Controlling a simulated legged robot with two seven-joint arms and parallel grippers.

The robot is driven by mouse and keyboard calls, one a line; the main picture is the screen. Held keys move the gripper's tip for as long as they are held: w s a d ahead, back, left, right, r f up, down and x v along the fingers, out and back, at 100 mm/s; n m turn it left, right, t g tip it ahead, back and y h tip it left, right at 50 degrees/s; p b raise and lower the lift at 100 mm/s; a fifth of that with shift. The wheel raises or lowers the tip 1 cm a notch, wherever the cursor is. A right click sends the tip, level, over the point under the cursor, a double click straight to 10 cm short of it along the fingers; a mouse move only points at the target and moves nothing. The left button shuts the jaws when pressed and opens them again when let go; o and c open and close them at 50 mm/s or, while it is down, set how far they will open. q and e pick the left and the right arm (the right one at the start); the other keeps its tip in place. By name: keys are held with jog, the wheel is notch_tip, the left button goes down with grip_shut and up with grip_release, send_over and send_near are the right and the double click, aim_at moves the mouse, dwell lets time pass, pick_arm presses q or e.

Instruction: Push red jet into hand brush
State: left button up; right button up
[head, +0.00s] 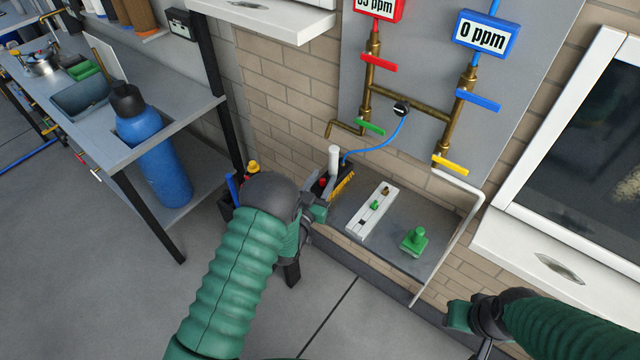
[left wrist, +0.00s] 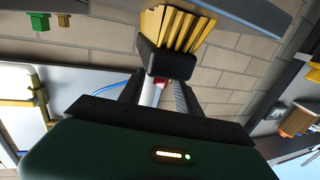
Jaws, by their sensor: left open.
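The hand brush, with a dark block and yellow bristles (head: 343,186), is at the left end of the grey wall shelf, partly hidden by my left gripper. It also shows in the left wrist view (left wrist: 158,57), bristles pointing away from the gripper. A small red piece, seemingly the red jet (head: 322,182), is at the brush's dark block; in the left wrist view the red piece (left wrist: 161,83) lies between the finger lines. My left gripper (head: 326,198) is open right beside the brush; contact is unclear. My right gripper (head: 470,325) is low at right, its jaw state unclear.
A white strip (head: 371,214) with green and brass jets and a green fitting (head: 414,241) stand on the shelf (head: 395,262). A white upright tube (head: 334,160) and blue hose (head: 380,145) are near the brush. A dark bin (head: 225,206) stands left of my gripper.

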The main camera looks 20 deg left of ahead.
pick_arm(q)
jog(key=s+r+g+y, duration=0.1)
jog(key=s+g, duration=0.6)
jog(key=s, duration=0.8)
jog(key=s+r+n+g, duration=0.1)
jog(key=s+r+g, duration=0.2)
jog(key=s+g, duration=0.5)
jog(key=s, duration=0.8)
jog(key=shift+s+a+r+y, duration=0.2)
jog(key=shift+s+y, duration=0.1)
jog(key=shift+y, duration=0.1)
